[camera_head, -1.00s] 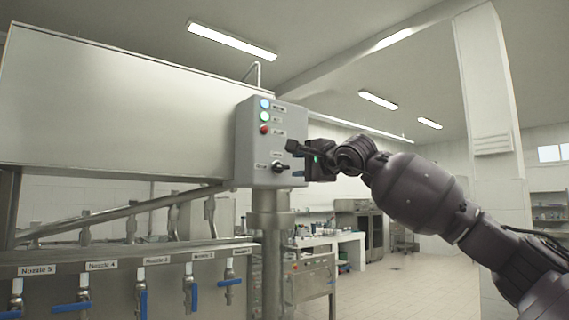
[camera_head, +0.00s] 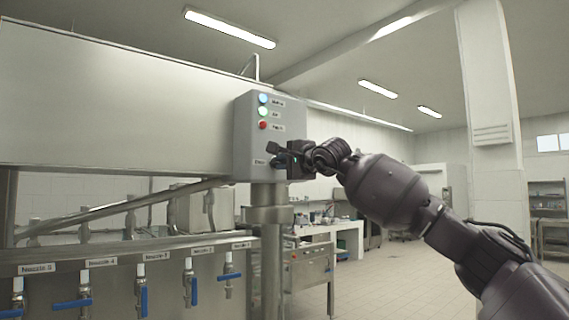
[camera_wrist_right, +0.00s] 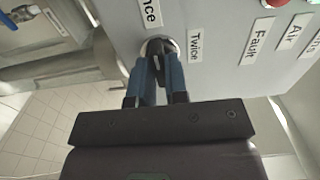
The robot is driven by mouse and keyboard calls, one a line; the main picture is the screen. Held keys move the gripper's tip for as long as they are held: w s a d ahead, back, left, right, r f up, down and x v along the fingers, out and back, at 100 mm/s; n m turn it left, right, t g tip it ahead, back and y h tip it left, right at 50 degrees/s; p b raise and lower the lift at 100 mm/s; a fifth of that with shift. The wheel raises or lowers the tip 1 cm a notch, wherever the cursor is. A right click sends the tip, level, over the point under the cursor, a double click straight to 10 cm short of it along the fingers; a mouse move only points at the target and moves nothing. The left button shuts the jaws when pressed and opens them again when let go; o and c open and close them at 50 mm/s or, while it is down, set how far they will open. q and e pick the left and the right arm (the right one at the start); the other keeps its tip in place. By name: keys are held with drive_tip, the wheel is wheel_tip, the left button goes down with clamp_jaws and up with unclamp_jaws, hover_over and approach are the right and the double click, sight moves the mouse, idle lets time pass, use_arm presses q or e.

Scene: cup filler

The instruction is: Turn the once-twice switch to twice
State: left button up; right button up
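The grey control box (camera_head: 245,130) hangs at the end of the big steel tank. The once-twice switch sits low on its front, mostly covered by my right gripper (camera_head: 275,157). In the right wrist view the switch's silver ring (camera_wrist_right: 158,43) shows behind the fingertips of my right gripper (camera_wrist_right: 158,60). Its blue-padded fingers are close together around the dark knob. The "Once" label (camera_wrist_right: 151,12) and the "Twice" label (camera_wrist_right: 195,46) lie on either side of the ring. Which way the knob points is hidden. My left gripper is not in view.
Nozzles with blue valve handles (camera_head: 194,290) line the filler below left. The tiled floor (camera_head: 400,285) is open at the right.

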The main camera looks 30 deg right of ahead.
clamp_jaws()
use_arm(q)
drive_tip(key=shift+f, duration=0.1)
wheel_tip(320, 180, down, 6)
drive_tip(key=b, duration=0.8)
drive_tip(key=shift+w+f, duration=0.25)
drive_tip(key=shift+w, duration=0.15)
use_arm(e)
drive_tip(key=shift+m, duration=8.9)
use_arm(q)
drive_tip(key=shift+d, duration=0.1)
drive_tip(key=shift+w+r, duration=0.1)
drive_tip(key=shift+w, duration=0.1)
